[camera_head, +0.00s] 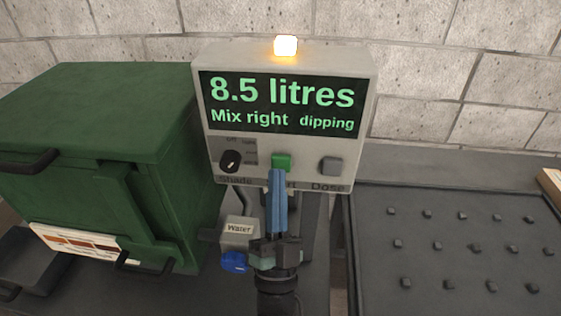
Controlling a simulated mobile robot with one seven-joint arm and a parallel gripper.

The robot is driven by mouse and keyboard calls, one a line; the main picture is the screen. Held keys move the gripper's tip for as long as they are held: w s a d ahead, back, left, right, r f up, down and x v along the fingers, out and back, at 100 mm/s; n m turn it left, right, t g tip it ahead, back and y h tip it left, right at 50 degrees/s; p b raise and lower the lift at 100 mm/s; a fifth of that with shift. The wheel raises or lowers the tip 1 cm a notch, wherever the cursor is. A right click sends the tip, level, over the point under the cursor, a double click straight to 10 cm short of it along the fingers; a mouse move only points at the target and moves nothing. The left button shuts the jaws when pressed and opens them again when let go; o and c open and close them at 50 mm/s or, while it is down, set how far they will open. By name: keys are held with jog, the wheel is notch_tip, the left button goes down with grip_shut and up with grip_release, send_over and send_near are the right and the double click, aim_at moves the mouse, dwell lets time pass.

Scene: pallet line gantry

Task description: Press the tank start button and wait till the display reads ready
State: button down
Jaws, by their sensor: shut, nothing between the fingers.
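The control box (367,110) stands upright against the wall. Its display (283,133) reads "8.5 litres", "Mix right" and "dipping" in green letters. An orange lamp (285,45) on top is lit. The green button (281,161) is in the middle of the lower panel, above a label that is mostly hidden, with only its last letters showing. My gripper (277,176) is shut and empty, with its blue fingertips just below the green button in the picture. I cannot tell whether they touch it.
A dark "Shade" knob (230,161) is left of the button and a grey "Dose" button (331,166) is right. The "Water" label (239,229) and blue valve (235,262) are beside my gripper. A green tank (100,120) stands left; a studded dark tray (450,215) lies right.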

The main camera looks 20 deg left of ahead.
jog(key=shift+s, duration=0.2)
jog(key=shift+s, duration=0.1)
jog(key=s, duration=0.1)
jog(key=s+d+p, duration=0.1)
jog(key=s, duration=0.2)
jog(key=shift+s+d+p, duration=0.25)
jog(key=shift+s+p, duration=0.1)
dwell(0.7)
